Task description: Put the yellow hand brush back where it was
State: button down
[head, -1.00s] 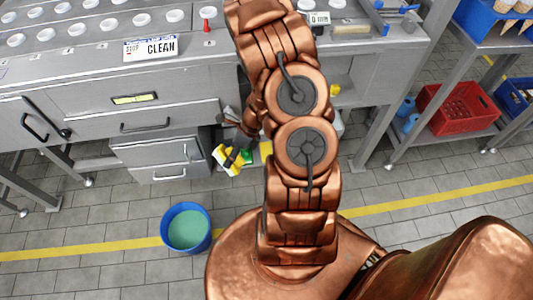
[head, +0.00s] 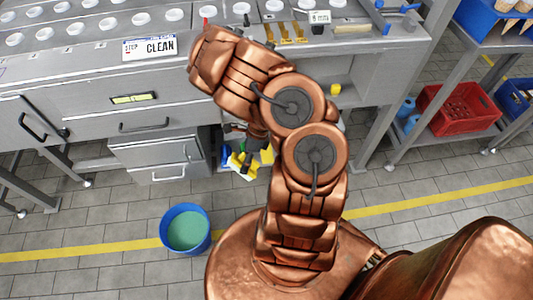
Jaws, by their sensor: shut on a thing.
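The yellow hand brush (head: 237,162), with a pale bristle side, is in my gripper (head: 246,159). My gripper is shut on it, low in front of the opening under the steel counter and right of the grey drawer unit. The brush is tilted, and my gripper and arm hide part of it. Another yellow thing (head: 267,156) shows just right of my gripper, partly behind my arm. A blue thing (head: 226,154) shows just left of the brush. I cannot tell whether the brush touches either of them.
The grey drawer unit (head: 165,155) stands under the counter. A blue bucket (head: 186,229) with greenish contents stands on the floor in front. A red crate (head: 458,107) sits on a shelf at right. The tiled floor between drawers and bucket is clear.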

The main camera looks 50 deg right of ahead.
jog(key=s+d+f+n+h+b, duration=0.3)
jog(key=d+f+n+h, duration=0.25)
jog(key=f, duration=0.25)
jog(key=s+d+f+n+h+b, duration=0.3)
jog(key=d+f+n+h, duration=0.1)
jog(key=d+f+n, duration=0.3)
jog(key=w+a+f+n+t+h+b, duration=0.1)
jog(key=w+f+n+t+b, duration=0.2)
jog(key=f, duration=0.6)
jog(key=w+d+b, duration=0.4)
jog(key=w+b, duration=0.2)
jog(key=b, duration=0.9)
jog(key=shift+w+d+b, duration=0.25)
jog(key=shift+w+b, duration=0.05)
jog(key=shift+b, duration=0.05)
jog(key=b, duration=0.3)
jog(key=shift+d, duration=0.15)
